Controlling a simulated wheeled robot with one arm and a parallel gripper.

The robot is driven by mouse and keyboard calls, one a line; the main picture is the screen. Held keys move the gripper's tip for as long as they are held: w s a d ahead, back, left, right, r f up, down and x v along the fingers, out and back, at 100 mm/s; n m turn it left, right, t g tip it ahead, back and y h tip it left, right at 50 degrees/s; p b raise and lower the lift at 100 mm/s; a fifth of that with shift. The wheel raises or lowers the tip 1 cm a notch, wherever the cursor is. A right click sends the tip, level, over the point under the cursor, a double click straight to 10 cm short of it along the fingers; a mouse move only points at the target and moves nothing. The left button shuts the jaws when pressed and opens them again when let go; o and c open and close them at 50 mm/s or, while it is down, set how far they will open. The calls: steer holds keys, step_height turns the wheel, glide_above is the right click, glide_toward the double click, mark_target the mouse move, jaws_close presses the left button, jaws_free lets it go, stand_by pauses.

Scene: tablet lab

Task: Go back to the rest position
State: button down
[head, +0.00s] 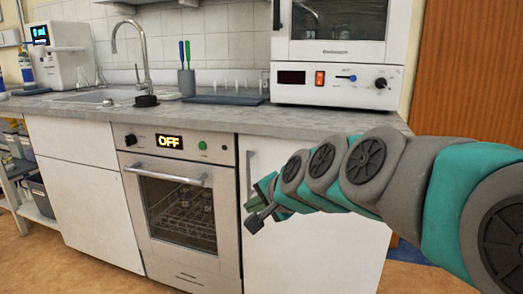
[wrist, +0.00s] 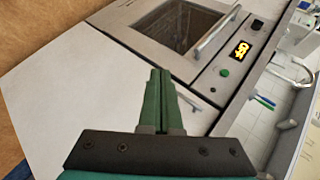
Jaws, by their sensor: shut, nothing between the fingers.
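My gripper (head: 256,208) is at the end of my grey and teal arm, which reaches in from the right in the head view. It is in front of the white cabinet door, just right of the oven. In the wrist view my gripper (wrist: 161,75) points toward the cabinet front, its two green fingers together with nothing between them.
The oven (head: 185,205) is closed and its display reads OFF. The worktop (head: 225,117) above holds a sink (head: 95,97), a black round item (head: 146,101) and a white lab appliance (head: 337,80). The floor (head: 75,265) in front looks clear at the left.

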steer(key=s+d+f+n+g+h, duration=0.2)
steer(key=s+d+f, duration=0.3)
steer(key=s, duration=0.5)
steer(key=s+d+f+n+g+h, duration=0.2)
steer(key=s+d+f+g, duration=0.3)
steer(key=s, duration=0.6)
steer(key=s+d+f+n+g+h, duration=0.1)
steer(key=s+d+f+n+g, duration=0.2)
steer(key=s+d+f, duration=0.3)
steer(key=s+f+n, duration=0.1)
steer(key=s+f, duration=0.2)
steer(key=s, duration=0.2)
steer(key=shift+d+h, duration=0.4)
steer(key=c, duration=1.6)
jaws_free()
